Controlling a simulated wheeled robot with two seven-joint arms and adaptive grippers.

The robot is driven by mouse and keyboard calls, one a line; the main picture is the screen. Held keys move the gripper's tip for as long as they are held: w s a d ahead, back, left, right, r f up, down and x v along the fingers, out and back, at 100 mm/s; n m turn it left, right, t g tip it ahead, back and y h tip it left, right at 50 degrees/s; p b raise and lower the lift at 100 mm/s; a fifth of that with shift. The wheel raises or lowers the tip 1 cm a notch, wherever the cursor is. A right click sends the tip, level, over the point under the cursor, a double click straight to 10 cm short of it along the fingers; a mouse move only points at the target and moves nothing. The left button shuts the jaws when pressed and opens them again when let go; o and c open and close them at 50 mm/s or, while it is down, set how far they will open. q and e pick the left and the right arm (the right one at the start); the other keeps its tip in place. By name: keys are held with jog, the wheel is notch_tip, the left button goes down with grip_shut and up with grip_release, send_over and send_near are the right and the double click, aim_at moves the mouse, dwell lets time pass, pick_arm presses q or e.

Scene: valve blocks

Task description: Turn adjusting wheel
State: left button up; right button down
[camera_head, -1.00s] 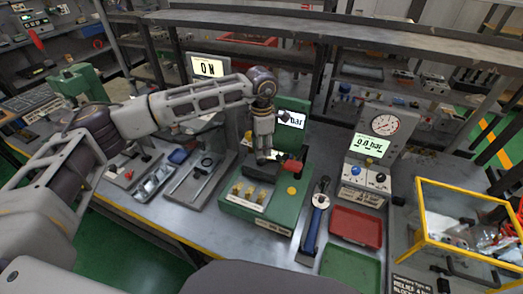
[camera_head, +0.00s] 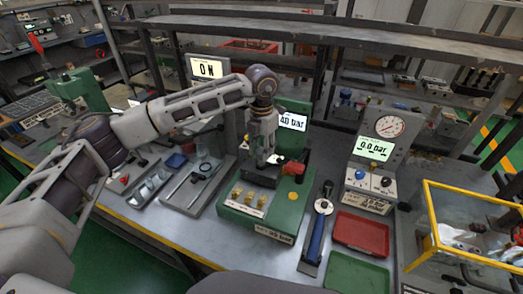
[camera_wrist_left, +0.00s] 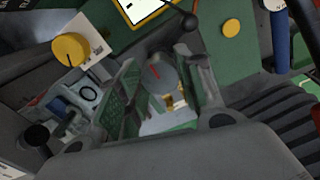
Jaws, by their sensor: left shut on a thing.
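The green valve test station (camera_head: 240,215) stands on the bench in the head view, with a screen reading 40 bar (camera_head: 291,122). My left gripper (camera_head: 262,160) reaches down onto its dark middle part. In the left wrist view a round grey wheel with a red mark (camera_wrist_left: 158,73) sits between the two fingers of my left gripper (camera_wrist_left: 163,84), which is shut on it. A brass part (camera_wrist_left: 175,100) shows just below the wheel. In the head view the fingers largely hide the wheel. My right gripper is in neither view.
A red knob (camera_head: 294,168) is close to the right of my left gripper. Several brass fittings (camera_head: 250,196) stand on the station's front. A blue-handled tool (camera_head: 317,229), a red tray (camera_head: 360,233) and a green tray (camera_head: 354,272) lie to the right. A yellow-framed clear box (camera_head: 427,213) stands farther right.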

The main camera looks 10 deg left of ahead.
aim_at(261, 150)
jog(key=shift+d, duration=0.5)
pick_arm(q)
jog(key=o, duration=1)
jog(key=shift+o, duration=0.2)
jog(key=shift+r, duration=0.65)
notch_tip(261, 150, up, 11)
jog(key=shift+f, duration=0.15)
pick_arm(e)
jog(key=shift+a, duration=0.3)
